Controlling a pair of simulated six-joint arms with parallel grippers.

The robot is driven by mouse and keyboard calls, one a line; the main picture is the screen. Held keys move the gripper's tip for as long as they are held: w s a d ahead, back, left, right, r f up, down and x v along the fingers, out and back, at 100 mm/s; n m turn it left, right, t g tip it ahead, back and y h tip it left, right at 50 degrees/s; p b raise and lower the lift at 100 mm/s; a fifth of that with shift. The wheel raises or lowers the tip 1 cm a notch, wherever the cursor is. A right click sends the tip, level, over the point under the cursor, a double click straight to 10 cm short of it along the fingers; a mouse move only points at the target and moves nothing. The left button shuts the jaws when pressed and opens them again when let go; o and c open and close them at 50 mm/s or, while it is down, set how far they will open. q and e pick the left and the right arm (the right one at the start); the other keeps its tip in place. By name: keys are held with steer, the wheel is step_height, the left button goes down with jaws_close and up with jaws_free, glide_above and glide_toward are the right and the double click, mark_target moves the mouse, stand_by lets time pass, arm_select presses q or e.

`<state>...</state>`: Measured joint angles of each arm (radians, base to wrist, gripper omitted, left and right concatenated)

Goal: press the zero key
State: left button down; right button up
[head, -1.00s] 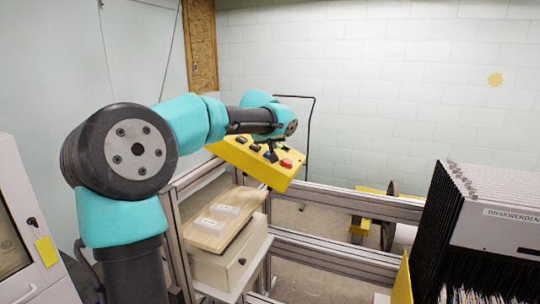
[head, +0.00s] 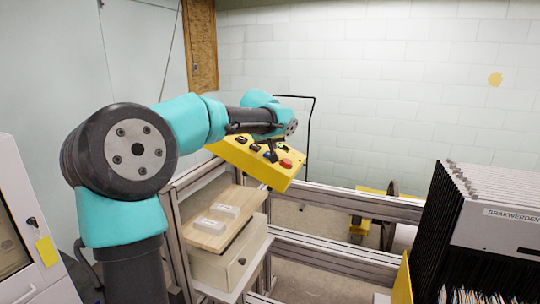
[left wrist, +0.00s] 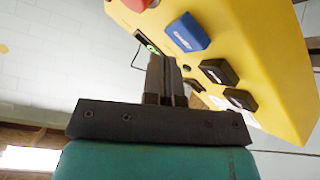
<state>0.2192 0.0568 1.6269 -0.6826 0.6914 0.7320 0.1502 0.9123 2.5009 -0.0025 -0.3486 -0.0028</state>
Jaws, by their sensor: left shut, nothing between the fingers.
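A yellow control box (head: 245,160) carries several dark keys and a red button (head: 286,163) in the head view. In the left wrist view, the box (left wrist: 265,50) shows a blue key (left wrist: 186,32), black keys (left wrist: 219,72) and a dark key with a green mark (left wrist: 147,42). The labels are too small to tell which is the zero key. My left gripper (head: 272,152) is shut and empty, pointing down at the box face. In the left wrist view its fingertips (left wrist: 165,62) are close to the green-marked and blue keys; I cannot tell whether they touch.
Metal rails (head: 330,255) run behind. A black rack (head: 440,220) stands at the right. A thin black frame (head: 313,120) rises behind the box.

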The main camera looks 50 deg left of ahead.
mark_target(278, 163)
stand_by(0.4)
arm_select(q)
steer(key=shift+s+a+f, duration=0.1)
steer(key=shift+a+f, duration=0.05)
steer(key=shift+f, duration=0.25)
steer(key=shift+a+f, duration=0.15)
steer(key=shift+f, duration=0.3)
stand_by(0.8)
stand_by(0.4)
steer(key=shift+d+r, duration=0.3)
steer(key=shift+r, duration=0.55)
steer(key=r, duration=0.1)
steer(key=d+r, duration=0.1)
steer(key=r, duration=0.1)
steer(key=w+r, duration=0.1)
steer(key=shift+d+r, duration=0.3)
steer(key=shift+d, duration=0.05)
stand_by(0.6)
